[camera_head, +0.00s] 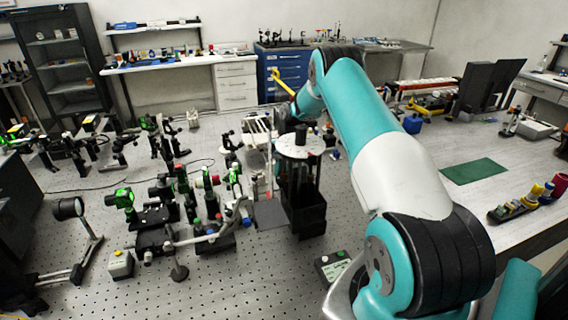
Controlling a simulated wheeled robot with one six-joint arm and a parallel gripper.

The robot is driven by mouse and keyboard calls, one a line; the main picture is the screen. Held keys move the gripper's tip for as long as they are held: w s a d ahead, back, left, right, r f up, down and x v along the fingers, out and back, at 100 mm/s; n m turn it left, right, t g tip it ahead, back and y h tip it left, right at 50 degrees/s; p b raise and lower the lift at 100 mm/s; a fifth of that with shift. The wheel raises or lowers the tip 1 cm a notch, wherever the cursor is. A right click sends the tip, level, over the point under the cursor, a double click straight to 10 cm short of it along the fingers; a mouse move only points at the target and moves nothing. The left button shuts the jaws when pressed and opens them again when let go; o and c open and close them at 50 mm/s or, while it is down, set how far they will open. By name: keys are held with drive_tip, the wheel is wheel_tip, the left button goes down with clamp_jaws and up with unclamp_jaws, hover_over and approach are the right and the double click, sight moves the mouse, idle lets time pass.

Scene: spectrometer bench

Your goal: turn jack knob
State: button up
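A dark stand with a round white top plate (300,146) stands on the perforated bench near the middle of the head view. Its black body (304,205) reaches down to the bench, and a small dark cylinder sits on the plate. It may be the jack, but I cannot make out a knob on it. My teal and white arm reaches from the lower right to above and behind this stand. The arm's far end comes down close behind the plate. My gripper's fingers cannot be made out there, so I cannot tell whether they touch anything.
Optical mounts with green and red parts (207,205) crowd the bench left of the stand. A button box (332,265) lies in front of it, and a small box (120,264) sits at lower left. A green mat (474,171) lies on clear bench at right, beyond my arm.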

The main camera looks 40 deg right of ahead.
drive_tip(key=m, duration=0.1)
drive_tip(key=m+t+p, duration=0.1)
drive_tip(key=m, duration=0.1)
drive_tip(key=shift+s+f+m, duration=0.15)
drive_tip(key=shift+s+m, duration=0.1)
drive_tip(key=shift+m, duration=0.15)
drive_tip(key=m+t+p, duration=0.1)
drive_tip(key=m, duration=0.2)
drive_tip(key=shift+m+t, duration=0.3)
drive_tip(key=shift+t, duration=0.1)
drive_tip(key=m+t, duration=0.1)
drive_tip(key=m, duration=0.3)
drive_tip(key=shift+s+f+h, duration=0.1)
drive_tip(key=shift+s+h, duration=0.05)
drive_tip(key=shift+h, duration=0.15)
drive_tip(key=shift+a+m+t+h, duration=0.1)
drive_tip(key=shift+m+t+h, duration=0.45)
drive_tip(key=shift+m, duration=1.35)
drive_tip(key=shift+t, duration=0.25)
drive_tip(key=o, duration=0.9)
drive_tip(key=shift+o, duration=0.2)
